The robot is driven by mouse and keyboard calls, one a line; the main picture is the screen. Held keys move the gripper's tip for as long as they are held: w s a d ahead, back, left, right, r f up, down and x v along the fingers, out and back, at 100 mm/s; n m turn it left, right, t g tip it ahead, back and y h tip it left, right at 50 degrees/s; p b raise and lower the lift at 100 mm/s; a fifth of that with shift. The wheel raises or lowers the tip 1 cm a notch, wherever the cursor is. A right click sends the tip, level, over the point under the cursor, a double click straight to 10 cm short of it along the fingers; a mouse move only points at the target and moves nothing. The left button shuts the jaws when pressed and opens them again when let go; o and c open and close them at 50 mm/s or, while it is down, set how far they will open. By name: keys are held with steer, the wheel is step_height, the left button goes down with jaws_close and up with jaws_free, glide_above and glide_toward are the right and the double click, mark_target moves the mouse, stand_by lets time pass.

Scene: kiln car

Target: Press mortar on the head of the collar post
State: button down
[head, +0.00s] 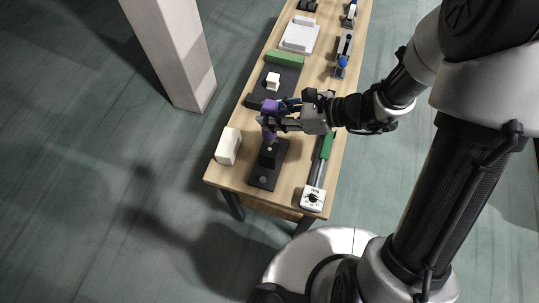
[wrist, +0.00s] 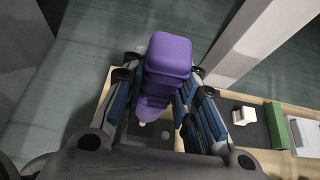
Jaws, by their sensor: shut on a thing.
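My gripper (head: 268,123) is shut on a purple piece (head: 271,106) with a block-like top and a ribbed, narrower lower part. The purple piece (wrist: 168,55) stands between the fingers in the wrist view. It is over a dark base plate (head: 264,180) near the table's front end. A dark post (head: 268,157) with a small pale spot at its top rises from that plate, just below the purple piece. A pale tip (wrist: 142,123) shows under the piece in the wrist view. I cannot tell whether the piece touches the post, or which part is mortar.
Behind are a dark plate with a small white block (head: 273,80), a green block (head: 286,57) and a white tray. A pale column (head: 172,50) stands left.

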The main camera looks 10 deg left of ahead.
mark_target(266, 103)
steer(key=shift+r+p, duration=1.9)
steer(key=shift+r, duration=0.85)
steer(key=shift+f, duration=0.1)
